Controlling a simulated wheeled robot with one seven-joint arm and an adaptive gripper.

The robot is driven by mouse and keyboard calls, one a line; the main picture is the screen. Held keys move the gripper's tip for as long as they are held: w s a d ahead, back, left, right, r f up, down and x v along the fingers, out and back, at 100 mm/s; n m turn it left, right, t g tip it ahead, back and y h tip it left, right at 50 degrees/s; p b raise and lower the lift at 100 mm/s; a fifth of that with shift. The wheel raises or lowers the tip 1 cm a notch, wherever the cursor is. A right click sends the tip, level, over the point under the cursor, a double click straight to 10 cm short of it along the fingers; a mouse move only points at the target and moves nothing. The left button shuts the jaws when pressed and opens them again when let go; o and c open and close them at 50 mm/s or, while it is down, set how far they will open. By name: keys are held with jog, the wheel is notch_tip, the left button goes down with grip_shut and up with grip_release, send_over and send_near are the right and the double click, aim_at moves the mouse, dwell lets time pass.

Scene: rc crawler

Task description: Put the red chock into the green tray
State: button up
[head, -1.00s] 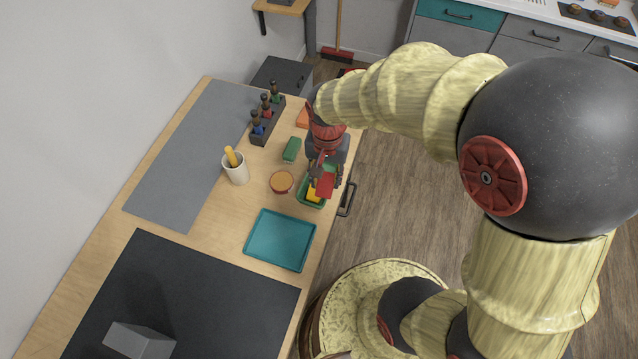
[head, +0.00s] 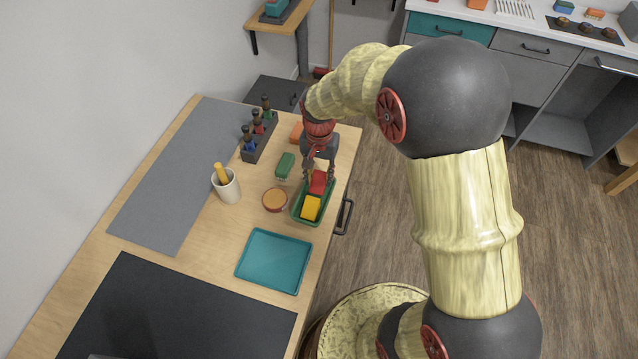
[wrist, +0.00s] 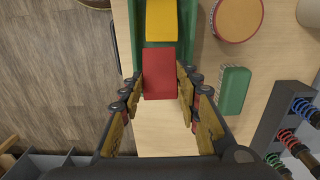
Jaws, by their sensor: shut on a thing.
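The red chock (head: 318,182) is between the fingers of my gripper (head: 318,171), at the far end of the green tray (head: 297,216). In the wrist view the red chock (wrist: 159,76) is gripped on both sides by my gripper (wrist: 161,80). It overlaps the end of the green tray (wrist: 138,40), beside a yellow block (wrist: 161,20) inside the tray. The yellow block also shows in the head view (head: 311,208). I cannot tell whether the chock touches the tray floor.
A round orange-topped tub (head: 274,200) and a green brush (head: 285,165) sit left of the green tray. A teal tray (head: 274,260) lies nearer. A white cup (head: 227,187) and a dark rack (head: 260,140) stand farther left. The bench edge is close on the right.

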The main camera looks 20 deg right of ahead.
aim_at(319, 181)
jog(key=shift+w+d+f, duration=0.1)
jog(key=shift+w+f, duration=0.2)
jog(key=shift+f, duration=0.1)
jog(key=shift+w+f+b, duration=0.15)
jog(key=shift+f+b, duration=0.2)
jog(key=shift+f, duration=0.5)
jog(key=shift+w+f+b, duration=0.1)
jog(key=shift+f+b, duration=0.25)
jog(key=shift+f, duration=0.5)
jog(key=shift+f, duration=0.2)
jog(key=o, duration=1)
jog(key=shift+o, duration=0.2)
jog(key=shift+r, duration=0.1)
